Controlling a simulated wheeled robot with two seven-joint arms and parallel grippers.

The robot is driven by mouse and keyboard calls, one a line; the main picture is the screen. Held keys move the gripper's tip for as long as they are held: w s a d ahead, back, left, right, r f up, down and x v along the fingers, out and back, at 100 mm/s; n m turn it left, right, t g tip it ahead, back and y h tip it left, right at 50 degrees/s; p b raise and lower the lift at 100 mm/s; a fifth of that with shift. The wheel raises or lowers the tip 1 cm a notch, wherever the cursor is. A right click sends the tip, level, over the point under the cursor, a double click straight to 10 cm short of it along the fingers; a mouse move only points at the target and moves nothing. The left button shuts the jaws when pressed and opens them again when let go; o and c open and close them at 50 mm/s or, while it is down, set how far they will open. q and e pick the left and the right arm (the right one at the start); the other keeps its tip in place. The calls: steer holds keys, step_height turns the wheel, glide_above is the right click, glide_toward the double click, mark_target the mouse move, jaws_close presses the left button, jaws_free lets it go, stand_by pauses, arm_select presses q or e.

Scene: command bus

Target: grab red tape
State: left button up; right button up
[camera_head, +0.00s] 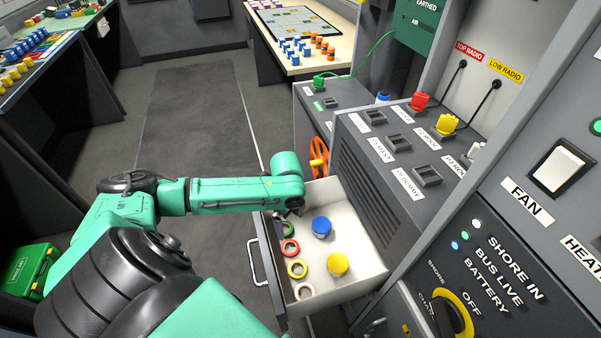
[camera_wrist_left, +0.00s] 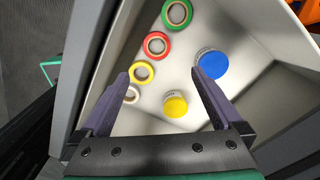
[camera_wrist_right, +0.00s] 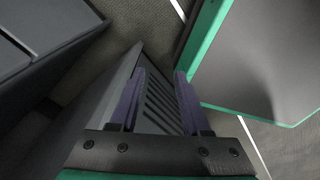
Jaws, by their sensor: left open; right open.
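The red tape (camera_head: 290,247) is a red ring with a pale core, lying in the open drawer (camera_head: 352,287). It also shows in the left wrist view (camera_wrist_left: 156,45). A green tape (camera_head: 288,229) lies beyond it, and a yellow tape (camera_head: 297,268) and a white tape (camera_head: 304,290) lie nearer. My left gripper (camera_head: 296,211) is over the drawer's far end, mostly hidden by its own wrist in the head view. In the left wrist view its fingers (camera_wrist_left: 160,78) are open and empty, with the red tape beyond and between them. My right gripper (camera_wrist_right: 158,80) is open and empty.
A blue-capped container (camera_head: 321,226) and a yellow-capped container (camera_head: 338,264) stand in the drawer, right of the tapes. Drawer walls surround them. A grey cabinet with sockets (camera_head: 400,150) stands close on the right. The floor (camera_head: 195,130) beyond is clear.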

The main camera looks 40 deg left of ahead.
arm_select(q)
step_height(320, 180, down, 2)
steer(key=f, duration=0.1)
steer(key=b, duration=0.1)
glide_above(289, 249)
step_height(289, 249, down, 5)
steer(key=shift+f, duration=0.1)
step_height(289, 249, down, 6)
steer(key=shift+b, duration=0.6)
steer(key=c, duration=1.3)
arm_select(e)
step_height(289, 249, down, 2)
steer(key=shift+s+f, duration=0.15)
steer(key=shift+f, duration=0.1)
